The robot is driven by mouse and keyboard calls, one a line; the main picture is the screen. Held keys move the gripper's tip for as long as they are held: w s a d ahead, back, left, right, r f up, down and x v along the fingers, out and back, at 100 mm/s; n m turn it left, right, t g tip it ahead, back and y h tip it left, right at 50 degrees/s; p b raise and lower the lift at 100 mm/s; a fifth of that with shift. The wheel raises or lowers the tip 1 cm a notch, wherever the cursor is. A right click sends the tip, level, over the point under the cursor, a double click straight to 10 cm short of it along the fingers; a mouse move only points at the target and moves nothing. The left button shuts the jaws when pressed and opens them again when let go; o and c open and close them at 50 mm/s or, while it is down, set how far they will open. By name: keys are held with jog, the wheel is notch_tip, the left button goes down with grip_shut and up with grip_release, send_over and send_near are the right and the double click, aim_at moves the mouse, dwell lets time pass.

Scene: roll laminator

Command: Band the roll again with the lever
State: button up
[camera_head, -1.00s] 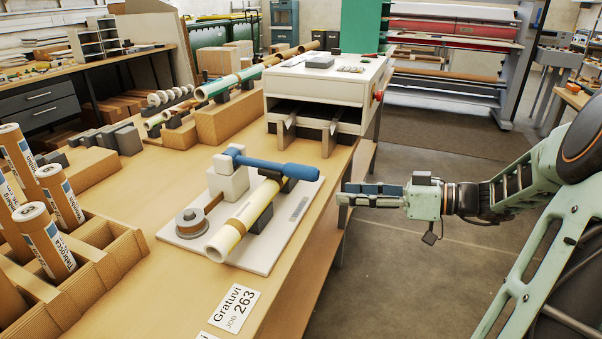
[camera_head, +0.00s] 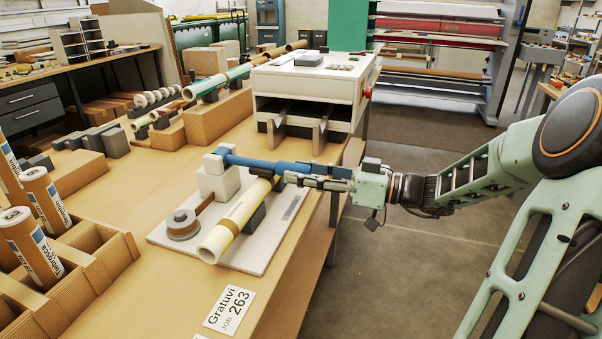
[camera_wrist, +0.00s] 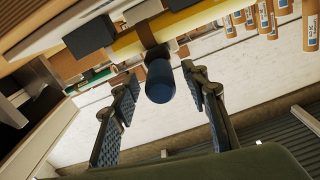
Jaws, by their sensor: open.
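The blue lever (camera_head: 250,163) runs from a white block (camera_head: 217,182) on a white base plate (camera_head: 262,242), over the far end of the roll. The roll (camera_head: 240,213) is a pale yellow tube lying on a dark rest, with a brown band (camera_head: 231,227) around it. A grey reel (camera_head: 183,223) with a brown strip is at its left. My gripper (camera_head: 288,179) is open at the lever's free end. In the wrist view, the lever's rounded blue end (camera_wrist: 160,85) shows between my spread fingers; contact is unclear. The yellow roll (camera_wrist: 188,24) lies beyond it.
The white laminator (camera_head: 310,85) stands behind the plate. A cardboard rack (camera_head: 118,250) with labelled tubes (camera_head: 32,248) is at the left. A job card (camera_head: 229,309) lies in front. Open floor is right of the bench edge.

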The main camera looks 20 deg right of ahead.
jog(key=shift+w+a, duration=0.15)
jog(key=shift+a, duration=0.1)
grip_shut()
jog(key=shift+r, duration=0.15)
